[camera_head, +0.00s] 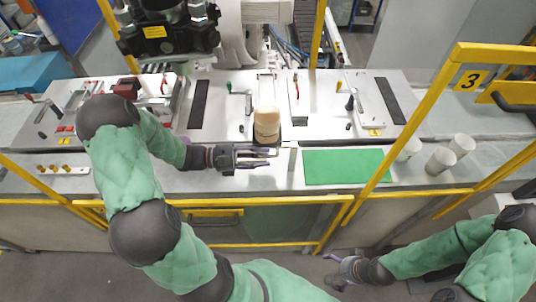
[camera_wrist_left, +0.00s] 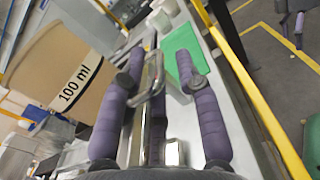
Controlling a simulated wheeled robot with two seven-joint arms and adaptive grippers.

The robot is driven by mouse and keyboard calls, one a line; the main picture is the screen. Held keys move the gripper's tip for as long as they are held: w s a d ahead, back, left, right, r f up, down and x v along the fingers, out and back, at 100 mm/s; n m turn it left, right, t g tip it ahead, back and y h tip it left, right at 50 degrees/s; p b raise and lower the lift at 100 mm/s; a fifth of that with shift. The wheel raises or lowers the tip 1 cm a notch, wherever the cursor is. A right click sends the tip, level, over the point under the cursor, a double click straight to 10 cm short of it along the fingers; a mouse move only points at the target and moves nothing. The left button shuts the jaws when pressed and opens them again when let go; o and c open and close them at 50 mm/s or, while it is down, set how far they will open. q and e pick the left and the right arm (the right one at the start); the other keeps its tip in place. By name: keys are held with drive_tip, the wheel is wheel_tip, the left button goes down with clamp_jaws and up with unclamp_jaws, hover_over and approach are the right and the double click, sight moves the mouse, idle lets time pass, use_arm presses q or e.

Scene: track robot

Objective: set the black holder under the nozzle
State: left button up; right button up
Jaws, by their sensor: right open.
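A tan cup (camera_head: 267,122) stands at the middle of the workbench. A dark base that looks like the black holder (camera_head: 268,143) shows around its foot. In the left wrist view the cup (camera_wrist_left: 62,72) is close on the left, marked "100 ml". My left gripper (camera_head: 276,158) is just in front of the cup, its fingers pointing right. In the left wrist view its purple fingers (camera_wrist_left: 168,85) are spread, with a metal handle-like piece (camera_wrist_left: 150,88) between them; I cannot tell whether they touch it. A black machine head (camera_head: 165,38), perhaps with the nozzle, hangs at back left. My right gripper (camera_head: 343,268) is open and low, in front of the bench.
A green mat (camera_head: 345,167) lies right of my left gripper, with a small white block (camera_head: 292,157) between. White cups (camera_head: 440,160) stand farther right. Yellow rails (camera_head: 270,200) run along the bench front, and a yellow post (camera_head: 318,40) rises behind. The green mat is clear.

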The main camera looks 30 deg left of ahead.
use_arm(q)
drive_tip(key=shift+x, duration=1.1)
clamp_jaws()
drive_tip(key=shift+s+a, duration=0.1)
use_arm(e)
drive_tip(key=shift+r, duration=0.1)
